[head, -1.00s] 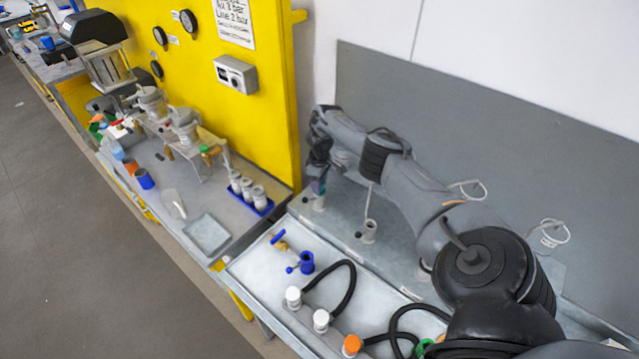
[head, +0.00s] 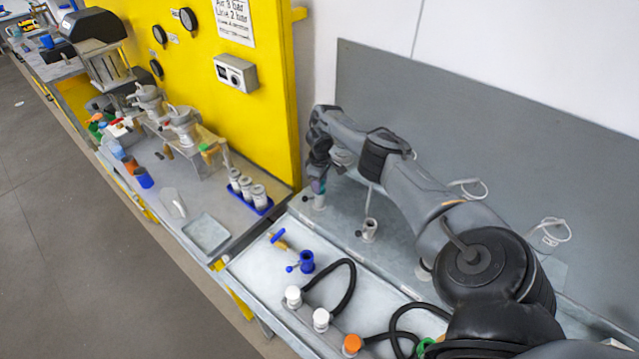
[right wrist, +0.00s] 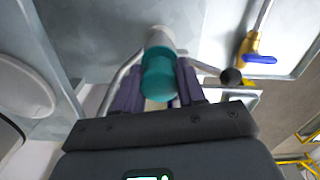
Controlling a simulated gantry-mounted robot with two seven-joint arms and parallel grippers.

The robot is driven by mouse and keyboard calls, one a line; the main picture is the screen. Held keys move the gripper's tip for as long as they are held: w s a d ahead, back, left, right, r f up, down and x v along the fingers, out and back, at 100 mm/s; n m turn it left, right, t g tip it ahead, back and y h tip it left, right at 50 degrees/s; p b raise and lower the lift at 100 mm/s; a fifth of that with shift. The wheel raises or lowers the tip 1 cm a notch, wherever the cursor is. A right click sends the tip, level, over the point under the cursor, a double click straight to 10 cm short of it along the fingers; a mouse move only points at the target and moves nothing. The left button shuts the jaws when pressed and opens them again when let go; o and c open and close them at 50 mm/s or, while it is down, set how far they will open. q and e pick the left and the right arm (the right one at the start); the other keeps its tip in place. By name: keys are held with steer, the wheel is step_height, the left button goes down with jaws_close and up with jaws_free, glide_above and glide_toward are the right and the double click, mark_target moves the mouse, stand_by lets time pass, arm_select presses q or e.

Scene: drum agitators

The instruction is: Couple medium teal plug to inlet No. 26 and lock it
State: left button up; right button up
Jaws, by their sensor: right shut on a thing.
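My right gripper (right wrist: 155,90) is shut on the teal plug (right wrist: 158,75), which sits between its two purple-grey fingers in the right wrist view. The plug's far end meets a pale grey cylindrical inlet (right wrist: 159,37); I cannot tell how deeply it is seated. A lever with a black ball knob (right wrist: 231,76) is to the right of the plug. In the head view the right gripper (head: 319,183) is small at the back left of the grey bench, over an inlet (head: 319,202). No inlet number is readable. My left gripper is not in view.
Another inlet (head: 369,230) stands to the right on the bench. The front tray (head: 258,272) holds a blue valve piece (head: 306,262), a brass fitting with a blue handle (head: 280,240), and hoses with white caps (head: 293,296) and an orange cap (head: 352,344).

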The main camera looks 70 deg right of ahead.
steer(key=o, duration=1.1)
steer(key=shift+o, duration=0.3)
steer(key=shift+r, duration=0.1)
steer(key=shift+r+p, duration=0.5)
steer(key=shift+p, duration=0.1)
step_height(320, 180, up, 7)
steer(key=p, duration=0.6)
steer(key=shift+f+p, duration=0.1)
steer(key=shift+p, duration=0.2)
steer(key=shift+f, duration=0.1)
